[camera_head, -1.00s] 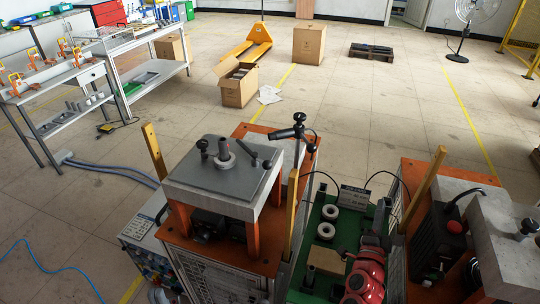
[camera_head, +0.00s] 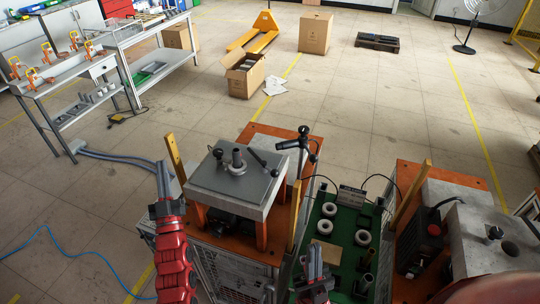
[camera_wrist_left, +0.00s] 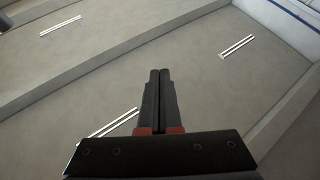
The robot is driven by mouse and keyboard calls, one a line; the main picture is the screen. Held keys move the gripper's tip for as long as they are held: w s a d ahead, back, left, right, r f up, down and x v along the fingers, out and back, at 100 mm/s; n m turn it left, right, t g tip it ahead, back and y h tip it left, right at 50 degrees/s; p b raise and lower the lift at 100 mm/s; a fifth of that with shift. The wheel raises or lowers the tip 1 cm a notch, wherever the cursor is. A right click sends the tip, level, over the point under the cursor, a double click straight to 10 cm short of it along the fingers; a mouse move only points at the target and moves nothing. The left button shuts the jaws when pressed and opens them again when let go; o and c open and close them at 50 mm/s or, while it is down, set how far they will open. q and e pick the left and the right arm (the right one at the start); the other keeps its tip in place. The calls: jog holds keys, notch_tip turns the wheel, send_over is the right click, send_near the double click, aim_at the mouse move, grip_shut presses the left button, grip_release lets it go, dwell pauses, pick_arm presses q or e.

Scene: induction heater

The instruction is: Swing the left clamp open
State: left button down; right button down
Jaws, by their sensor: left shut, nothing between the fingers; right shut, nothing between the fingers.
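The left heater's grey plate (camera_head: 205,183) sits on an orange frame, with a metal post and ring (camera_head: 237,168) at its centre. A black knob (camera_head: 217,154) stands on its left and a black lever (camera_head: 262,163) slopes across its right. I cannot tell which is the left clamp, or whether it is open. My left gripper (camera_head: 162,166) is shut and empty, upright to the left of the plate and apart from it. In the left wrist view its closed fingers (camera_wrist_left: 160,74) point towards ceiling lamps. My right gripper (camera_head: 315,252) is shut and empty over the green tray's near end.
The green tray (camera_head: 323,210) holds several white rings (camera_head: 329,211). A black handle-like part (camera_head: 297,144) rises behind the plate. Yellow posts (camera_head: 175,158) flank the left heater. A second heater (camera_head: 465,215) stands at the right.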

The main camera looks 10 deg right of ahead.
pick_arm(q)
jog(key=w+d+r+m+g+h, duration=0.1)
jog(key=w+d+m+g+h, duration=0.3)
jog(key=d, duration=0.5)
jog(key=w+d+m+g+h, duration=0.2)
jog(key=w+d+g+h, duration=0.3)
jog(key=d, duration=0.4)
jog(key=m+g+y+b, duration=0.1)
jog(key=m+g+b, duration=0.6)
jog(key=g, duration=0.4)
send_over(274, 170)
jog(key=shift+s, duration=0.1)
jog(key=shift+w+d+r+p, duration=0.15)
jog(key=shift+d+p, duration=0.3)
jog(key=shift+p, duration=0.55)
notch_tip(274, 170, down, 6)
jog(key=p, duration=0.5)
jog(key=shift+w+r+p, duration=0.15)
jog(key=shift+p, duration=0.25)
